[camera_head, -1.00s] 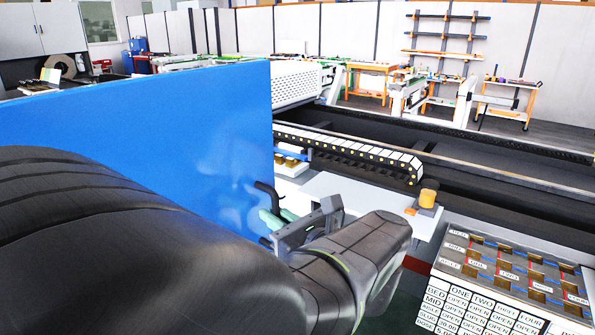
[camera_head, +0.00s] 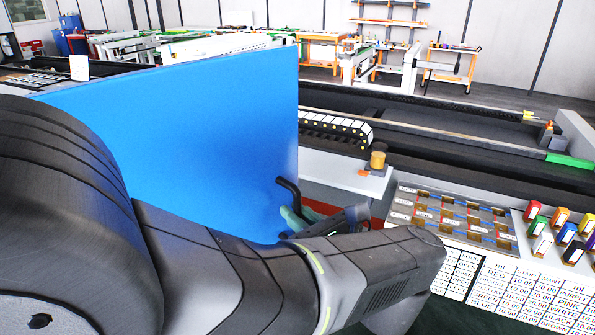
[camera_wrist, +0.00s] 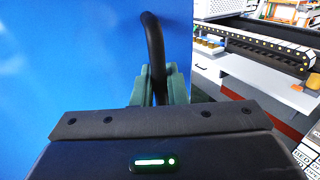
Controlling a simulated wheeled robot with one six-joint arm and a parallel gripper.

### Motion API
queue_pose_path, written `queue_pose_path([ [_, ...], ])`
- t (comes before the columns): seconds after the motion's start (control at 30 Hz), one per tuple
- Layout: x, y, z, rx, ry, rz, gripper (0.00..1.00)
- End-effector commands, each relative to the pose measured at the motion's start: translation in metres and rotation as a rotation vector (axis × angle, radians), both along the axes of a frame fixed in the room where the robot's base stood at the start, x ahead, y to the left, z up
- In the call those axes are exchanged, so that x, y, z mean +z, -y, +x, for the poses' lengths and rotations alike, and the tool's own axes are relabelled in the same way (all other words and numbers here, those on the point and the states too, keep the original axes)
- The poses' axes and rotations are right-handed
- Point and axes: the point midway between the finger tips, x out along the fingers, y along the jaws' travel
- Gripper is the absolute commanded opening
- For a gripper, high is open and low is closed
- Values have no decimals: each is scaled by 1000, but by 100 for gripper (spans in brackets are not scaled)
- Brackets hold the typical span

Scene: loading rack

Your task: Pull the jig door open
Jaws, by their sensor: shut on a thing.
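The jig door is a large flat blue panel (camera_head: 190,140) in the head view, and it fills the left of the wrist view (camera_wrist: 60,70). A black bent handle (camera_head: 288,188) stands out near its right edge. In the wrist view the handle (camera_wrist: 153,45) runs down between the green fingers of my gripper (camera_wrist: 158,85). My gripper is shut on the handle; it also shows in the head view (camera_head: 292,217), partly hidden by my wrist. The lower end of the handle is hidden behind the gripper body.
Right of the door is a white ledge with a yellow cylinder (camera_head: 378,157). A slotted rack (camera_head: 450,215), label boards (camera_head: 530,295) and several coloured blocks (camera_head: 565,228) lie at the right. A dark machine bed (camera_head: 450,140) stretches behind.

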Motion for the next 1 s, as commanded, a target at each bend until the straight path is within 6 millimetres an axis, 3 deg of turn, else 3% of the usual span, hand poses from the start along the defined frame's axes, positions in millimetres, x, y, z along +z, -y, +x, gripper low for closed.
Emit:
queue_pose_path([
  [0.4, 1, 1, 0, -2, 3, 0, 0],
  [0.43, 1, 1, 0, -2, 3, 0, 14],
  [0.5, 1, 1, 0, -2, 3, 0, 28],
  [0.53, 1, 1, 0, -2, 3, 0, 29],
  [1.0, 0, 6, -6, -5, 2, -1, 29],
])
